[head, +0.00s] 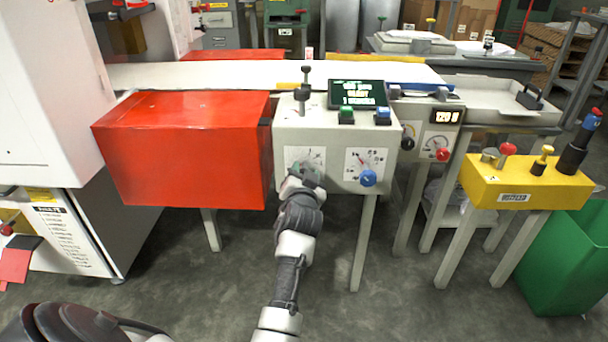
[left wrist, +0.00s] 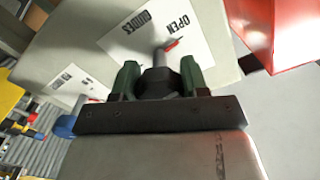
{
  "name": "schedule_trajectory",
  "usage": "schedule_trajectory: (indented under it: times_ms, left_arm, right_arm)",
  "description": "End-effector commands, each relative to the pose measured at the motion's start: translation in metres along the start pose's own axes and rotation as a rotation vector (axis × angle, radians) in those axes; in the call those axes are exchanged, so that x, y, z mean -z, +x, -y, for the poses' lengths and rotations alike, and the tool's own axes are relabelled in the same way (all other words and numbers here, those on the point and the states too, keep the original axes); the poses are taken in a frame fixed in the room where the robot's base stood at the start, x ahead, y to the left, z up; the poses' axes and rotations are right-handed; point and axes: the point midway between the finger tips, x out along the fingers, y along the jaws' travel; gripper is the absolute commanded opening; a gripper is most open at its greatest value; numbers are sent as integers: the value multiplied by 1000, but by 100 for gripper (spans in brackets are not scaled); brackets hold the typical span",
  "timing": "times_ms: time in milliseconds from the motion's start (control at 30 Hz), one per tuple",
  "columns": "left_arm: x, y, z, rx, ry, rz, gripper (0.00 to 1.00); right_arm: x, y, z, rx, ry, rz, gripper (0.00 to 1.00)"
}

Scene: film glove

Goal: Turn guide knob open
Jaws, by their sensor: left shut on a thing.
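The guide knob (left wrist: 158,82) is dark and sits between the green fingers of my left gripper (left wrist: 160,70) in the left wrist view. The gripper is shut on it. Beyond the knob, a shaft with a red pointer (left wrist: 173,44) stands at a white dial plate (left wrist: 140,30) marked OPEN and GUIDES. In the head view, my left gripper (head: 303,172) reaches the left dial of the grey control box (head: 325,125) and hides the knob. The pointer's exact setting is hard to read. My right gripper is not in view.
A blue knob (head: 368,178) sits on the dial just right of my gripper. A red box (head: 185,150) is close on the left. A small screen (head: 358,93) and buttons are on top. A yellow box (head: 528,185) and green bin (head: 570,260) stand right.

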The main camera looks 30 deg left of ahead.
Motion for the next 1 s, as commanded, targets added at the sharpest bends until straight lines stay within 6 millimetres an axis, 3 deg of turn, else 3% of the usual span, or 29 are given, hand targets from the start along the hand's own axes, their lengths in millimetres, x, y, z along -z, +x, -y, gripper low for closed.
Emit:
schedule_trajectory:
  times_ms: [467,500,667,1000]
  left_arm:
    - [-3,0,-1,-3,-18,6,20]
    - [-3,0,-1,-3,-18,6,46]
    - [-2,0,-1,-2,-17,4,70]
    - [-1,0,0,-1,-15,2,70]
  right_arm:
    - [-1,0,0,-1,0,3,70]
    - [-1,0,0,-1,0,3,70]
    - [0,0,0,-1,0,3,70]
    - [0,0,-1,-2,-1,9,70]
